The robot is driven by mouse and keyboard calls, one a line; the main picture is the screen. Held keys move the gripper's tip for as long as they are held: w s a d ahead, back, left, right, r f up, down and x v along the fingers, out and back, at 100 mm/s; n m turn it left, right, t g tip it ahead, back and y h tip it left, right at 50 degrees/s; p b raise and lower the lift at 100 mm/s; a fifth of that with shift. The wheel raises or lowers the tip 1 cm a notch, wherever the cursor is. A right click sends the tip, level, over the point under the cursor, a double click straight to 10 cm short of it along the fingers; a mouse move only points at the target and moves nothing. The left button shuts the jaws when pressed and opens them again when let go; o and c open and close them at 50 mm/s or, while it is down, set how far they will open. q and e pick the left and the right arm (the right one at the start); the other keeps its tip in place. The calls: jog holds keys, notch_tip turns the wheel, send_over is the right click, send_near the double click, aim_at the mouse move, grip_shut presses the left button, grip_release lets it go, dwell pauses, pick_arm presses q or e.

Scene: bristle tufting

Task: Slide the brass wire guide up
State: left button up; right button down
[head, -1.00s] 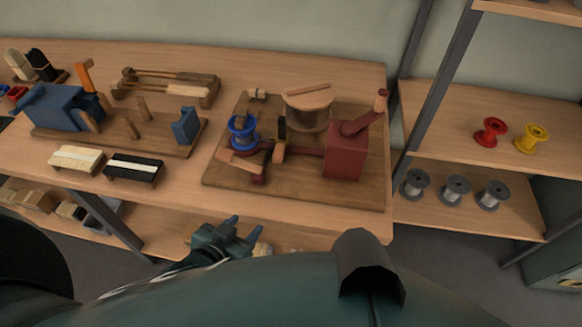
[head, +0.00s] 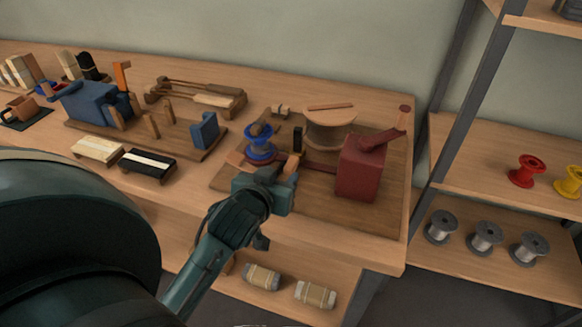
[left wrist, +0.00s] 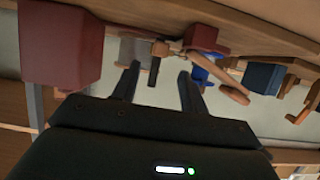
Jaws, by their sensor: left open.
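My left gripper (head: 275,176) is open and empty at the front of the winding fixture, in front of the blue spool (head: 260,142). In the left wrist view its two dark fingers (left wrist: 157,76) stand apart, with a slim black post (left wrist: 154,71) seen between them. A small tan-orange piece (left wrist: 161,48) beside that post is probably the brass wire guide. In the head view a tan-orange piece (head: 291,164) shows just behind the gripper, partly hidden by it. Contact cannot be told. The black post (head: 297,139) stands upright behind. My right gripper is out of view.
A dark red box with a crank (head: 360,168) stands right of the gripper, and a large wood-topped drum (head: 329,125) behind. The board's front right (head: 320,208) is clear.

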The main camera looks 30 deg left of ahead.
aim_at(289, 166)
pick_arm(q)
jog(key=x, duration=0.7)
jog(key=shift+c, duration=0.5)
jog(key=shift+f, duration=0.1)
grip_shut()
